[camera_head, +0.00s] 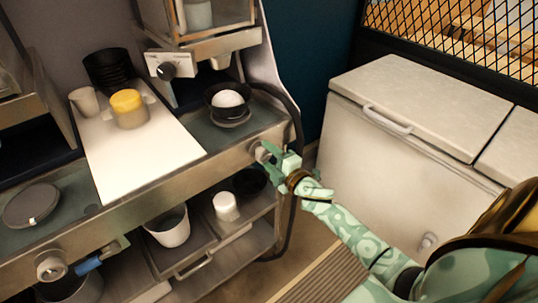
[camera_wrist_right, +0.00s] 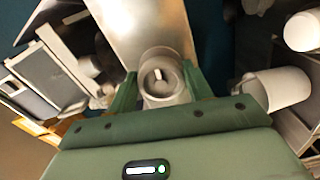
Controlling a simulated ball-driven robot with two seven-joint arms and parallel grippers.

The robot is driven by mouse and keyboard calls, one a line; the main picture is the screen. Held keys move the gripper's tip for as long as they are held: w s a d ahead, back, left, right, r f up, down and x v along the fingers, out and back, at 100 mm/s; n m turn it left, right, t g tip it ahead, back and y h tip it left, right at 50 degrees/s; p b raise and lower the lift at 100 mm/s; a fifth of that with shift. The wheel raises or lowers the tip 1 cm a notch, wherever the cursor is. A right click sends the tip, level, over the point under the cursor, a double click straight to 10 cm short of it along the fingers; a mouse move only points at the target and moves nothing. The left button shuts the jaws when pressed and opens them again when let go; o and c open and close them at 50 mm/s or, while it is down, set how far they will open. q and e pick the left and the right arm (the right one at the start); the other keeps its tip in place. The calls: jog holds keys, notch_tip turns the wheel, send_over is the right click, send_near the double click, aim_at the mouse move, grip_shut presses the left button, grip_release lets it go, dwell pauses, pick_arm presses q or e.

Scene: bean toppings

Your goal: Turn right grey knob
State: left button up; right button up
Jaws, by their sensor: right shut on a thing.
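The right grey knob (camera_head: 261,151) is on the front panel of the metal counter, near its right end. In the right wrist view the same round knob (camera_wrist_right: 160,78) sits between my two green fingers, with a pale raised mark on its face. My right gripper (camera_head: 272,154) is shut on the knob, a finger on either side of it; it also shows in the right wrist view (camera_wrist_right: 158,92). My left gripper is not in view. Another grey knob (camera_head: 51,266) is on the same panel at the lower left.
A dark bowl with a white round item (camera_head: 229,98) stands on the counter above the knob. A black hose (camera_head: 293,125) hangs beside the counter's right end. A white chest freezer (camera_head: 360,140) stands to the right. Shelves below hold white containers (camera_head: 168,228).

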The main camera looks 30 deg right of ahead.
dwell(0.5)
jog(key=o, duration=0.9)
jog(key=shift+s, duration=0.15)
jog(key=s, duration=0.5)
jog(key=s+d, duration=0.1)
jog(key=s, duration=0.4)
jog(key=s+p, duration=0.1)
jog(key=s, duration=0.5)
jog(key=shift+d, duration=0.15)
jog(key=shift+f+m, duration=0.1)
jog(key=shift+m, duration=0.2)
